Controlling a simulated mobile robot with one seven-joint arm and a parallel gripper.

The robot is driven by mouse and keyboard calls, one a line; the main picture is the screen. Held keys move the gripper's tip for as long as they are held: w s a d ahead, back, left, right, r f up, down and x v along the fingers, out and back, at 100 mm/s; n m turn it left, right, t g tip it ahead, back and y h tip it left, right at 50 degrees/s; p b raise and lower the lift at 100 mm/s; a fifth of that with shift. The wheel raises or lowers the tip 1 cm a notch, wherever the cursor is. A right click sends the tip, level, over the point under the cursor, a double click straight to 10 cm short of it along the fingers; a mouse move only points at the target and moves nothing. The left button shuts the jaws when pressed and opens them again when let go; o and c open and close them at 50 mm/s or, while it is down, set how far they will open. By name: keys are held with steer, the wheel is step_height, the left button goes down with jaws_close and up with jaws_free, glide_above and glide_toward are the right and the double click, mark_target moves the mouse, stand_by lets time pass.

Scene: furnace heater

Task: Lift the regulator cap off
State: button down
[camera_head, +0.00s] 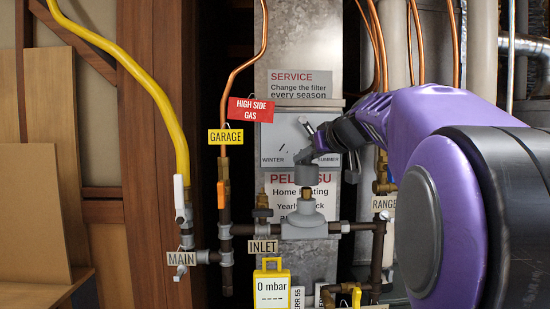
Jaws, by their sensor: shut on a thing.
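The grey regulator (304,226) sits on the horizontal pipe in the middle of the view, with a flared body and a narrow neck. Its grey cylindrical cap (307,176) is upright above the neck, in line with it. My gripper (314,153) reaches in from the upper right and is shut on the upper part of the cap. The fingertips are dark and partly hidden against the cap.
My purple arm covers the right side. A yellow gauge (272,286) reading 0 mbar stands below the INLET tag (263,247). The MAIN valve (179,200) with its yellow hose (150,85) and the GARAGE valve (221,195) are to the left. Copper pipes run above.

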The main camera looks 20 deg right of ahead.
steer(key=shift+r, duration=0.15)
steer(key=shift+r+p, duration=1.25)
steer(key=shift+r, duration=0.6)
